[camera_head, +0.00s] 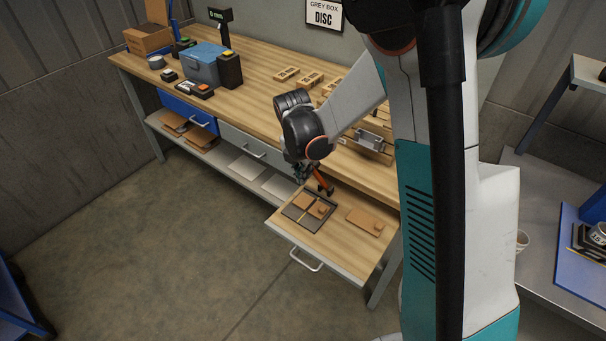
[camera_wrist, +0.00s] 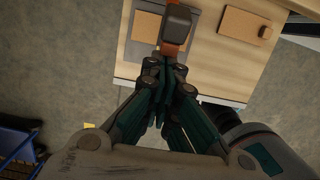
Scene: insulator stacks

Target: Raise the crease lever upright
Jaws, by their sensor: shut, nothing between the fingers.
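The crease lever (camera_head: 321,182) is an orange bar with a dark end, beside a dark creasing plate (camera_head: 291,212) on a pulled-out wooden board. The lever looks tilted; its exact angle is hard to tell. In the wrist view the lever (camera_wrist: 172,48) lies just beyond my fingertips, its dark end toward the top edge. My gripper (camera_head: 306,174) is above the board, close beside the lever. In the wrist view my gripper (camera_wrist: 166,78) has its fingers together with nothing between them. Whether they touch the lever is unclear. The lever's base is partly hidden by my gripper.
Brown card pieces (camera_head: 303,201) lie on the plate, and another brown piece with a knob (camera_head: 364,221) lies to its right. The board (camera_head: 335,244) has a front handle (camera_head: 305,262). The workbench (camera_head: 262,88) rises behind. Open floor lies left.

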